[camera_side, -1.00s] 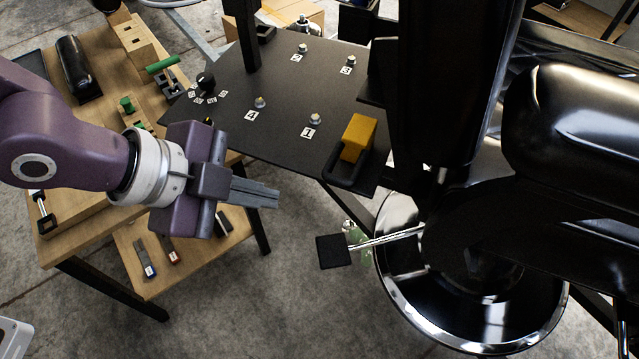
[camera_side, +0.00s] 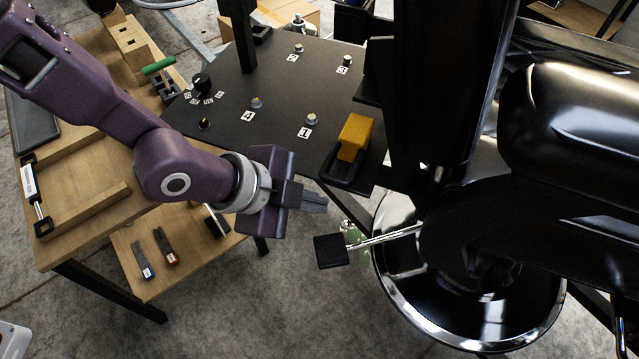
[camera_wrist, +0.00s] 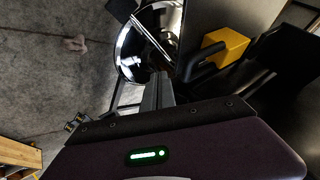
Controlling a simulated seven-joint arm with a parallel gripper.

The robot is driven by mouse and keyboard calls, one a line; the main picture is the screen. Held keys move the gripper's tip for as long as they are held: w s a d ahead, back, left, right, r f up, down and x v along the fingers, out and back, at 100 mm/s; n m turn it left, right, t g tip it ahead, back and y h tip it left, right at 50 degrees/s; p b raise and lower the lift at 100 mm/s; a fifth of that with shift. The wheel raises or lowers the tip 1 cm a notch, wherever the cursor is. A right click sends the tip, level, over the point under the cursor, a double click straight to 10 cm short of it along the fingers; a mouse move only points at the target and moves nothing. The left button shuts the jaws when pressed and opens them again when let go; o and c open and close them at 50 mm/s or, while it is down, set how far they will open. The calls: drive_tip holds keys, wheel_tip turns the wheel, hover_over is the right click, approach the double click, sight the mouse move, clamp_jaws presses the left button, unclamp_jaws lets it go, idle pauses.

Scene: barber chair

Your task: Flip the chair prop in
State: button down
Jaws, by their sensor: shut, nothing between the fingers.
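A chrome rod with a square black pad (camera_side: 331,251) sticks out to the left from the barber chair's base; it looks like the chair prop. The pad and rod also show at the top of the wrist view (camera_wrist: 150,38). The chair (camera_side: 580,130) is glossy black, on a round chrome base (camera_side: 480,345). My gripper (camera_side: 324,203) is shut and empty. In the side view its fingertips point right and appear above and slightly left of the pad, apart from it. How far they are from it in depth is hard to tell.
A dark panel table (camera_side: 290,90) with numbered knobs stands behind my gripper. A yellow block (camera_side: 355,136) with a black handle (camera_side: 345,175) sits at its right edge. A wooden bench (camera_side: 90,220) with tools is at left. Grey floor (camera_side: 270,310) is clear in front.

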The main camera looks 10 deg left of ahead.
sight(328, 174)
drive_tip(key=shift+w+d+r, duration=0.15)
drive_tip(key=shift+w+d, duration=0.05)
drive_tip(key=shift+w, duration=0.45)
drive_tip(key=shift+w+d+r, duration=0.1)
drive_tip(key=shift+w+d, duration=0.05)
drive_tip(key=shift+w, duration=0.45)
drive_tip(key=w, duration=0.2)
drive_tip(key=w+d, duration=0.1)
drive_tip(key=w, duration=0.4)
drive_tip(key=shift+w+d, duration=0.2)
drive_tip(key=shift+d, duration=0.2)
drive_tip(key=shift+r, duration=0.1)
drive_tip(key=s, duration=0.2)
drive_tip(key=s+a, duration=0.1)
drive_tip(key=shift+s+f, duration=0.35)
drive_tip(key=v, duration=1)
drive_tip(key=shift+s, duration=0.25)
